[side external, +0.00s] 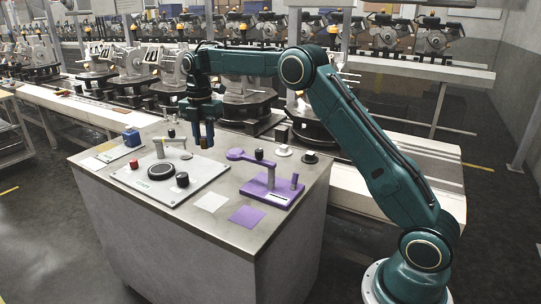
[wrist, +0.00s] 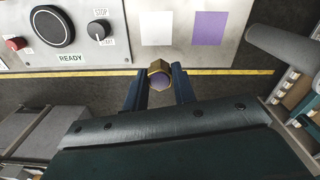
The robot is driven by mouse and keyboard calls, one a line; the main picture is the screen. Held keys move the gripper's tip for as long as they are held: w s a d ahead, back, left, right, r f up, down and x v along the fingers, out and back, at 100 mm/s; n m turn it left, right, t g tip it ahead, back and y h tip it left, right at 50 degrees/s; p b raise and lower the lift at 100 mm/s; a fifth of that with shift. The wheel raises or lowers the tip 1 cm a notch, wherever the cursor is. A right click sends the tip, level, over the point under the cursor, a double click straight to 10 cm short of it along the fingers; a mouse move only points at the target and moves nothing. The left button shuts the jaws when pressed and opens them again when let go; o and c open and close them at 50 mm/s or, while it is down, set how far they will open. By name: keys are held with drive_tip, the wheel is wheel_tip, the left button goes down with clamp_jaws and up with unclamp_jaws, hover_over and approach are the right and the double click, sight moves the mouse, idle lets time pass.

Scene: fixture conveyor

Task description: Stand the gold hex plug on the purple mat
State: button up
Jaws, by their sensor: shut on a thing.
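The gold hex plug (wrist: 160,75) is between the two fingers of my gripper (wrist: 160,88), with a six-sided end and a purplish centre facing the wrist camera. In the side view my gripper (side external: 204,138) points down, and the plug (side external: 204,143) shows as a small brownish-gold bit at its fingertips, held above the bench. The purple mat (side external: 247,214) lies flat and bare near the front edge of the bench. In the wrist view the purple mat (wrist: 209,28) is above and right of the plug, apart from it.
A white square (side external: 211,202) lies left of the purple mat. A purple lever fixture (side external: 268,192) stands behind the mat. A control panel (side external: 150,187) with a raised arm, dial and knobs is to the left. A blue block (side external: 131,137) stands at the far left.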

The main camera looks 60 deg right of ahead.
idle(0.7)
drive_tip(key=shift+s+d+f, duration=0.1)
drive_tip(key=shift+s+f, duration=0.3)
drive_tip(key=shift+f, duration=0.15)
hover_over(247, 217)
drive_tip(key=w, duration=0.1)
wheel_tip(247, 217, down, 10)
drive_tip(key=shift+s+f, duration=0.45)
drive_tip(key=shift+s, duration=0.1)
drive_tip(key=shift+f, duration=0.1)
drive_tip(key=shift+f, duration=3.3)
drive_tip(key=shift+f, duration=0.55)
drive_tip(key=o, duration=1.1)
